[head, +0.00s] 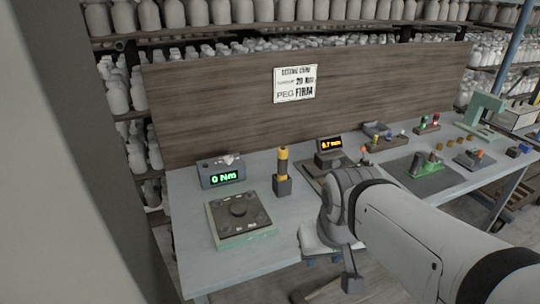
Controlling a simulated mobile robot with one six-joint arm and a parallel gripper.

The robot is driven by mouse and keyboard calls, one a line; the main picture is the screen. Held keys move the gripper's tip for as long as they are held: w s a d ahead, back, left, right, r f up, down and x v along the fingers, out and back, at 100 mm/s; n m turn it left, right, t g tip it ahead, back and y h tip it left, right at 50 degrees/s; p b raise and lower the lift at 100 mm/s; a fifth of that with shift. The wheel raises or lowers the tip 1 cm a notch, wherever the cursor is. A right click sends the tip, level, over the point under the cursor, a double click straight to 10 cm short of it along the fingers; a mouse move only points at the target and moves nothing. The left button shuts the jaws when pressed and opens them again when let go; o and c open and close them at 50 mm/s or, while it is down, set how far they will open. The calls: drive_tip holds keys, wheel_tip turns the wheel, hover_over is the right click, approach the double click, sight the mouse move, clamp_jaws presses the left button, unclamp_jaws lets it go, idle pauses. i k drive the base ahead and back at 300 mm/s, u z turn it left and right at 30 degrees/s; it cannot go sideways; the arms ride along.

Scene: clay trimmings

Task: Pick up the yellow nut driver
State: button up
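The yellow nut driver (283,161) stands upright in a small dark holder (282,187) on the workbench, left of the picture's middle. Its upper part is yellow with dark bands, and its lower end is hidden in the holder. My arm reaches in from the lower right. The dark part at its end, my gripper (352,283), hangs low near the bench's front edge, in front and to the right of the nut driver and apart from it. Its fingers are too small and unclear to show whether they are open or shut.
A box with a green display (222,175) and a dark plate on a green base (240,219) stand left of the holder. A unit with an orange display (331,148) is to the right. A wooden back panel (220,100) rises behind the bench. Bare bench (190,205) shows at left.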

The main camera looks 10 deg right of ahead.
sight(282, 151)
drive_tip(key=u, duration=2.9)
drive_tip(key=k, duration=1.3)
drive_tip(key=z, duration=2)
drive_tip(key=i, duration=1)
drive_tip(key=z, duration=0.05)
